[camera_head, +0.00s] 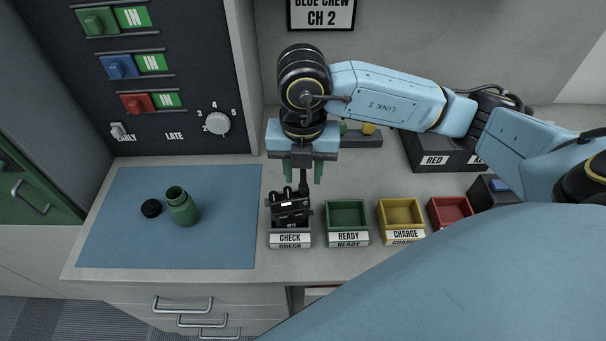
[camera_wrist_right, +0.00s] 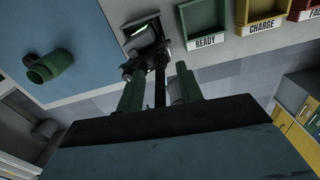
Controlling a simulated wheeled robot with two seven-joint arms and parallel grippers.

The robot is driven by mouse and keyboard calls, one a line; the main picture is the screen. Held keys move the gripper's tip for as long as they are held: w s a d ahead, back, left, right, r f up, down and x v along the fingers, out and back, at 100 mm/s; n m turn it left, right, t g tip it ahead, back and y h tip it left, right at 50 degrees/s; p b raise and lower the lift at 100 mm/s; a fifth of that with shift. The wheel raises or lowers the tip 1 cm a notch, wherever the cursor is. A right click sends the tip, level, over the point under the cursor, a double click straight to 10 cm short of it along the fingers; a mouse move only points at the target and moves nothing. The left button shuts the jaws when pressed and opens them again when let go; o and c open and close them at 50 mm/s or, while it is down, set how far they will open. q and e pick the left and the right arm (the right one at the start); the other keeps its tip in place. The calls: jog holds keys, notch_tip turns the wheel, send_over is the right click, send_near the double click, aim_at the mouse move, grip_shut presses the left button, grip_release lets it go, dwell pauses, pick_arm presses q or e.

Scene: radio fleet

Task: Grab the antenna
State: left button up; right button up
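A black radio (camera_head: 291,207) stands in the grey CHECK tray (camera_head: 289,242). Its thin black antenna (camera_head: 304,182) points up from its right side. My right gripper (camera_head: 303,176) is above the radio with its two green fingers pointing down, one on each side of the antenna. In the right wrist view the fingers (camera_wrist_right: 160,84) are apart, with the antenna (camera_wrist_right: 160,88) between them and gaps on both sides. The radio (camera_wrist_right: 146,56) lies just beyond the fingertips in that view. My left gripper is not in view.
Green READY (camera_head: 347,216), yellow CHARGE (camera_head: 401,213) and red (camera_head: 450,210) trays stand to the right. A dark wall panel (camera_head: 170,90) rises behind the mat.

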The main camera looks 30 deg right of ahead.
grip_shut()
jog(key=shift+r, duration=0.1)
